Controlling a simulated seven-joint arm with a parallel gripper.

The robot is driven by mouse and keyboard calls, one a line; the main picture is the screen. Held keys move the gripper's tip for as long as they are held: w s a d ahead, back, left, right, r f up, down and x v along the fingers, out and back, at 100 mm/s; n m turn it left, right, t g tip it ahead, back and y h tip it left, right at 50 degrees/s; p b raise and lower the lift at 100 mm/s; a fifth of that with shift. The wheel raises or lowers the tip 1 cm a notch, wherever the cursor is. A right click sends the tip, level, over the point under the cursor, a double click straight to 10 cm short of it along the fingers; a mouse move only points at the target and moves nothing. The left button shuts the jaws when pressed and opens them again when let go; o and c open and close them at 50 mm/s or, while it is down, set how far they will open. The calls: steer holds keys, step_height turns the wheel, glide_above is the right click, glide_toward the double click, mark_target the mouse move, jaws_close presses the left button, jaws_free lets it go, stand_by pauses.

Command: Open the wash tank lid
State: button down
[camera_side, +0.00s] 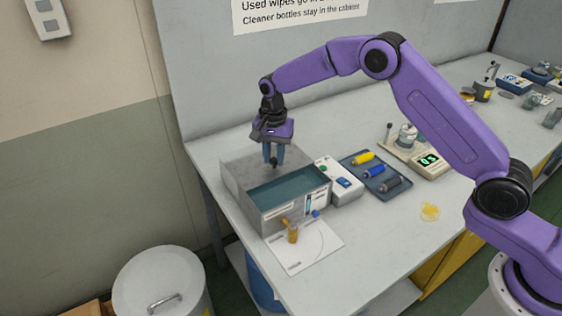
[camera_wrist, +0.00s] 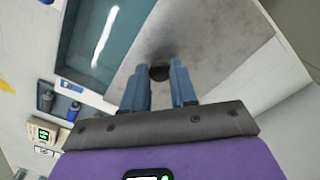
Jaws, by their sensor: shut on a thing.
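The wash tank (camera_side: 275,215) is a grey metal box near the left end of the bench. Its flat grey lid (camera_side: 240,166) covers the back part, and teal liquid (camera_side: 290,188) shows in the uncovered front part. My gripper (camera_side: 273,161) points down over the lid with its blue fingers shut on the dark lid knob (camera_wrist: 159,73). In the wrist view the lid (camera_wrist: 215,62) lies beside the open teal area (camera_wrist: 112,42). The fingers hide part of the knob.
A control box (camera_side: 340,182) and a tray of bottles (camera_side: 392,194) stand right of the tank. A brown-yellow object (camera_side: 291,232) is on a white sheet (camera_side: 310,257) in front. A scale (camera_side: 428,161) and yellow patch (camera_side: 430,211) lie further right.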

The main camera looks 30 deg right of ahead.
steer(key=shift+w, duration=1.95)
steer(key=c, duration=0.9)
jaws_free()
steer(key=shift+r, duration=0.1)
step_height(320, 180, up, 17)
steer(key=shift+r, duration=0.15)
